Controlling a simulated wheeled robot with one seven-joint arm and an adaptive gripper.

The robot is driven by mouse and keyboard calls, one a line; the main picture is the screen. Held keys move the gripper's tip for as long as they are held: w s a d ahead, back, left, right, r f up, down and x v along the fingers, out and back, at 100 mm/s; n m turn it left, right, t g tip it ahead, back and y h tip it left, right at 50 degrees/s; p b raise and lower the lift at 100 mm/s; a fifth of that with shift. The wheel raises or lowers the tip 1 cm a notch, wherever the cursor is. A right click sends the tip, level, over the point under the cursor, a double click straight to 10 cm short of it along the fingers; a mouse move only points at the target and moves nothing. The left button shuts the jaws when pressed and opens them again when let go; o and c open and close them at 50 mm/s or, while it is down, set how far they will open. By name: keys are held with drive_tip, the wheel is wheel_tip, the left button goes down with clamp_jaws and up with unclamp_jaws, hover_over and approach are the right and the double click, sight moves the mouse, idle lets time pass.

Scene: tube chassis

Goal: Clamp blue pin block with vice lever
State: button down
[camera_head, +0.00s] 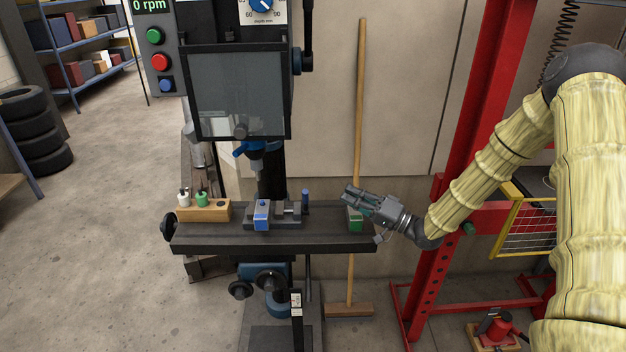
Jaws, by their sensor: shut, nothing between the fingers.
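The blue pin block (262,217) is a small grey and blue block at the left part of the vice (288,214) on the drill press table. I cannot tell from here how tightly the jaws sit against it. A dark upright handle with a blue tip, which looks like the vice lever (305,198), stands at the right end of the vice. My gripper (347,194) is shut and empty. It is to the right of the lever, apart from it, above the table's right end and pointing left.
A green block (355,220) sits on the table (210,238) just below my gripper. A wooden holder (205,210) with small bottle-like pieces stands at the left. The drill chuck (257,165) hangs above the vice. A broom (359,110) and red frame (470,130) stand behind.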

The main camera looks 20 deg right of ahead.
sight(305, 202)
drive_tip(key=shift+w+d+r, duration=0.15)
drive_tip(key=shift+w+r, duration=0.2)
drive_tip(key=shift+w, duration=0.1)
drive_tip(key=w+a+p, duration=0.3)
drive_tip(key=a+p, duration=0.1)
drive_tip(key=a, duration=0.5)
drive_tip(key=shift+w+r, duration=0.3)
drive_tip(key=shift+r, duration=0.05)
